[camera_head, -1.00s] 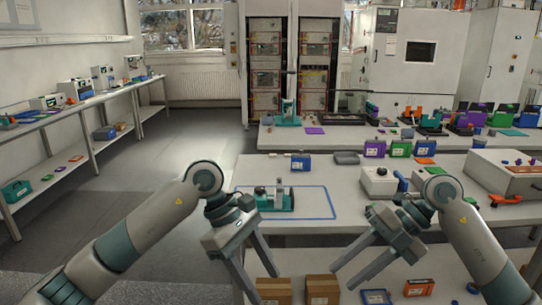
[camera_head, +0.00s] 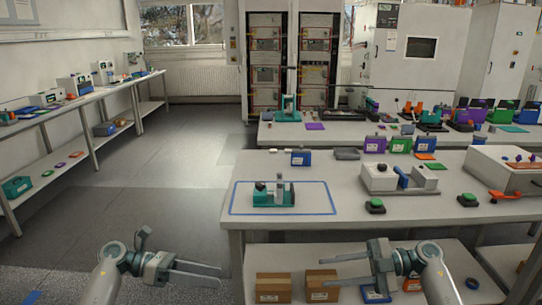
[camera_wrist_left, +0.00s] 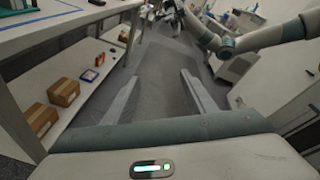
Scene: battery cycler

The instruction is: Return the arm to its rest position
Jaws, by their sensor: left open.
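In the head view my left gripper (camera_head: 220,278) is low, in front of the table's left front corner and over the floor. Its two fingers point right and are apart, with nothing between them. The left wrist view shows the same fingers (camera_wrist_left: 160,75) spread and empty, with floor between them. My right gripper (camera_head: 316,273) is low in front of the table, its fingers pointing left, apart and empty. Both grippers are clear of the table top.
A teal fixture (camera_head: 272,194) stands inside a blue outlined rectangle on the white table (camera_head: 330,224). A grey-white box device (camera_head: 398,182) is to its right. Cardboard boxes (camera_head: 272,287) sit on the lower shelf. The floor at left (camera_head: 150,200) is free.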

